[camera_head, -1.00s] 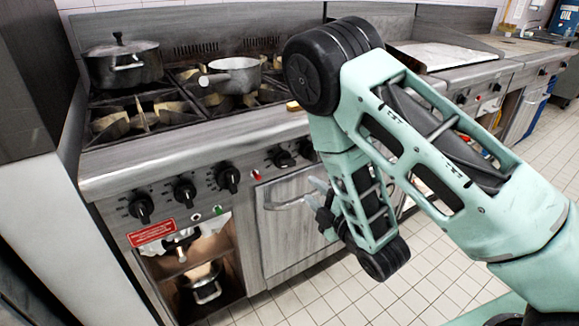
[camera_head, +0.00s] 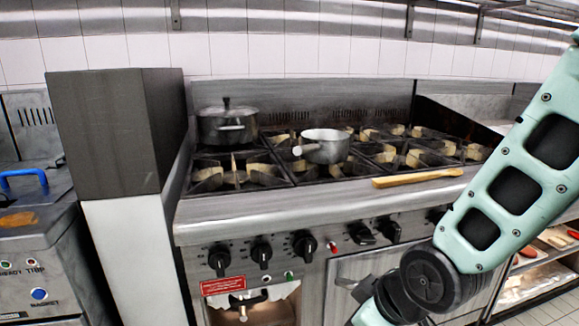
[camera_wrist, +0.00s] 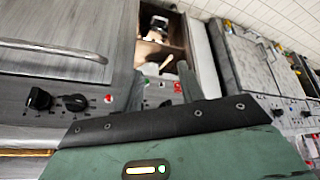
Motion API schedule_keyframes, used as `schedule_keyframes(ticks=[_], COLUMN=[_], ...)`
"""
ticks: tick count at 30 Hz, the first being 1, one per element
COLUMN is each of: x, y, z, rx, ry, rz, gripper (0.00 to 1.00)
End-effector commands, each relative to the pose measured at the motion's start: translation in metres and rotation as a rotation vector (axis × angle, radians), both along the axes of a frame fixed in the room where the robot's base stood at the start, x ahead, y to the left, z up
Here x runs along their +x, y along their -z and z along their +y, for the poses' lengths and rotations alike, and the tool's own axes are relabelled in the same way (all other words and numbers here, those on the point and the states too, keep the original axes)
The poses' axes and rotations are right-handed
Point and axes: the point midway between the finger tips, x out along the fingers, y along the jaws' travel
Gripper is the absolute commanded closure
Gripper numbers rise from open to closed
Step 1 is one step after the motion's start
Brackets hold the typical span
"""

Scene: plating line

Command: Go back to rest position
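My arm (camera_head: 510,190) comes in from the right of the head view and bends at a black joint in front of the stove (camera_head: 270,207). Its lower part runs out of the bottom edge, so my gripper is hidden there. In the wrist view, my gripper (camera_wrist: 162,88) shows two greenish fingertips standing apart past the dark edge of the hand. Nothing shows between them. The gripper is in front of the stove's knobs and open lower shelf, and seems clear of them.
A lidded pot (camera_head: 227,128) and a light saucepan (camera_head: 325,147) stand on the burners. A wooden-looking bar (camera_head: 418,178) lies on the stove's front edge. A dark, tall block (camera_head: 125,130) stands left of the stove. Shelves with food (camera_head: 540,275) are at the right.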

Motion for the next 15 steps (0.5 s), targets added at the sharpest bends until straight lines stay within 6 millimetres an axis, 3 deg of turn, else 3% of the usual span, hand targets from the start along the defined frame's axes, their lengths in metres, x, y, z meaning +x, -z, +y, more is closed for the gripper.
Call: schedule_keyframes(ticks=[6, 15], x=[-0.073, -0.146], y=[-0.032, -0.069], z=[-0.006, -0.032], rx=[-0.073, -0.225], ry=[0.056, 0.144], rz=[0.242, 0.434], gripper=[0.61, 0.61])
